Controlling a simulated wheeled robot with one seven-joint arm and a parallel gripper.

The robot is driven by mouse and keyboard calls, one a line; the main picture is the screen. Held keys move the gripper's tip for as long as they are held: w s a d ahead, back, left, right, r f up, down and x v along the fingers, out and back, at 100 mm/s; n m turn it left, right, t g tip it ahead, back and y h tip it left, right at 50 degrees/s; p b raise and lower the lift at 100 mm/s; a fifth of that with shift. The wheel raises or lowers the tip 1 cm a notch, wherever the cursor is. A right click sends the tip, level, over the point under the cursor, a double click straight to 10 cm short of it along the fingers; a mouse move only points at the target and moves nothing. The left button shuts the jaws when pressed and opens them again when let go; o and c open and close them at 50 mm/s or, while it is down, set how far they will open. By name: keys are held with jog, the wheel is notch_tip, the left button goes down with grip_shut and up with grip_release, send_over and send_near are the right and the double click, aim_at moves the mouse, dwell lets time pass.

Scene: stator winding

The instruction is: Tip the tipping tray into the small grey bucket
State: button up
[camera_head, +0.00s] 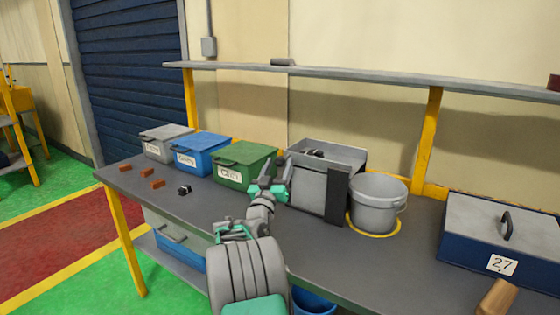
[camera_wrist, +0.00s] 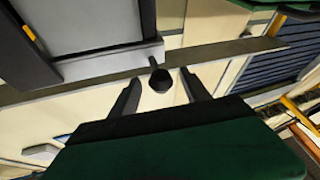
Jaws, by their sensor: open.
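The tipping tray (camera_head: 318,190) is a grey open-topped box with a dark side post, standing on the bench. Some small dark pieces (camera_head: 315,153) show inside it. The small grey bucket (camera_head: 377,207) stands upright just right of the tray, on a yellow ring. My gripper (camera_head: 275,184) is at the tray's left side, between it and the green bin. In the wrist view, my gripper (camera_wrist: 160,93) has its fingers apart, with a dark round knob (camera_wrist: 160,80) between them. The knob is close to the tray's edge (camera_wrist: 110,62). I cannot tell whether the fingers touch it.
Green (camera_head: 243,165), blue (camera_head: 201,155) and grey (camera_head: 166,143) lidded bins stand left along the bench (camera_head: 140,183). Small brown blocks (camera_head: 146,172) and a dark part (camera_head: 184,190) lie in front. A blue box marked 27 (camera_head: 470,250) stands at right. A shelf (camera_head: 350,77) runs behind.

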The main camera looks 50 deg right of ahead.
jog(key=shift+x, duration=1)
grip_shut()
dwell(0.7)
